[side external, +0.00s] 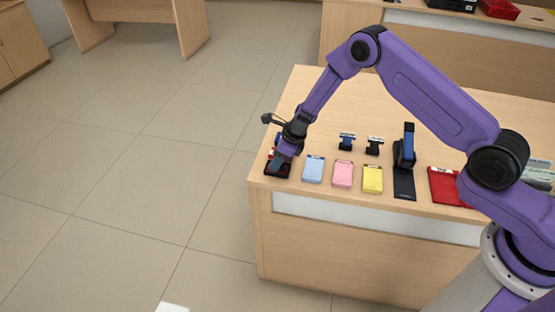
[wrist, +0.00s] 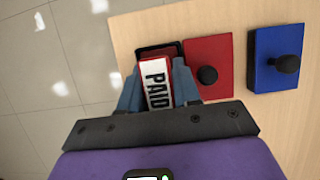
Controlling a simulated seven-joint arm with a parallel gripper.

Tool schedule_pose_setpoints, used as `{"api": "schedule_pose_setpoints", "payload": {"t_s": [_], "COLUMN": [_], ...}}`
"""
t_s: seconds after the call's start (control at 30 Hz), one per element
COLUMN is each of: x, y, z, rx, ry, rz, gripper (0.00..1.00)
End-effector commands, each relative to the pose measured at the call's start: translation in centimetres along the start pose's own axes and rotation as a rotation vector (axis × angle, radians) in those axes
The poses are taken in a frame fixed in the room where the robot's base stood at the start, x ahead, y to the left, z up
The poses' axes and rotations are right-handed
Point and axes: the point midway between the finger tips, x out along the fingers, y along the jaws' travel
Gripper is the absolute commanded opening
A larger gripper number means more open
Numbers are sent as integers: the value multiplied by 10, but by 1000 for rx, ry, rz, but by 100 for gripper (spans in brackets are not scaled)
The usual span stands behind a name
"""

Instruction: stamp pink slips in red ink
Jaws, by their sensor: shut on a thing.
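My gripper (wrist: 157,88) is shut on a stamp (wrist: 156,82) with a white label reading PAID, held between its two fingers. In the side view my gripper (side external: 279,160) is low at the counter's left end, at a dark-rimmed open ink pad (side external: 277,172). In the wrist view the stamp overlaps this pad's black rim (wrist: 158,48), with red showing inside. I cannot tell whether the stamp touches the ink. A red lid (wrist: 205,53) with a black knob lies beside the pad. The pink slips (side external: 343,174) sit in a stack between blue slips (side external: 313,169) and yellow slips (side external: 373,179).
A blue ink pad (wrist: 268,76) with a black-knobbed lid is right of the red lid. Two small dark stamps (side external: 347,141) (side external: 374,145) stand behind the slips. A tall blue-black device (side external: 404,155) and a red tray (side external: 446,188) are further right.

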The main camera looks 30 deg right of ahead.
Motion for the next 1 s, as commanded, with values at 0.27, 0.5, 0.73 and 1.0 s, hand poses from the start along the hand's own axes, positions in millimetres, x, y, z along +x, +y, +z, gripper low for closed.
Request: {"api": "schedule_pose_setpoints", "payload": {"t_s": [0.27, 0.5, 0.73, 1.0], "x": [1, -9, -24, -41], "y": [1, 1, 0, 1], "z": [-2, 4, 10, 17], "rx": [0, -1, 0, 0], "ry": [4, 1, 1, 0], "rz": [1, 1, 0, 1], "gripper": [12, 12, 12, 12]}}
